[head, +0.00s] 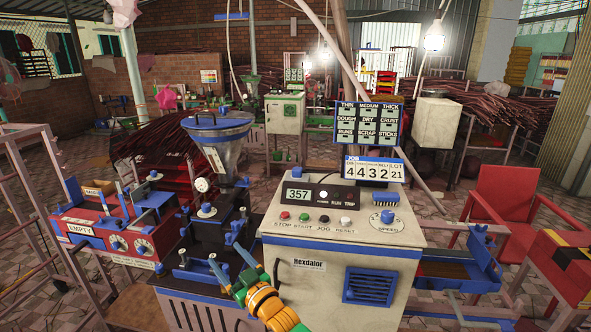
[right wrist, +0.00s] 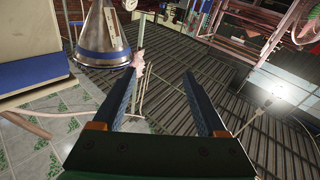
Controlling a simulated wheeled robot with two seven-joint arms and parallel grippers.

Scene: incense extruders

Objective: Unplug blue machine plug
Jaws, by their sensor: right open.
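The machine with the white cabinet (head: 340,262) and blue trim stands in the middle of the head view, with a vent and a control panel on it. I cannot make out a plug or its cable in either view. My right gripper (head: 224,254) is open and empty, in front of the dark extruder body left of the cabinet. In the right wrist view its two blue fingers (right wrist: 160,74) stand apart with nothing between them. My left gripper is not in view.
A metal hopper (head: 222,140) with a blue rim rises behind the right gripper. A red control box (head: 108,228) marked EMPTY stands left. A blue-edged tray (head: 458,268) and red chair (head: 503,205) stand right. A lit bulb (head: 434,42) hangs above. Tiled floor shows between machines.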

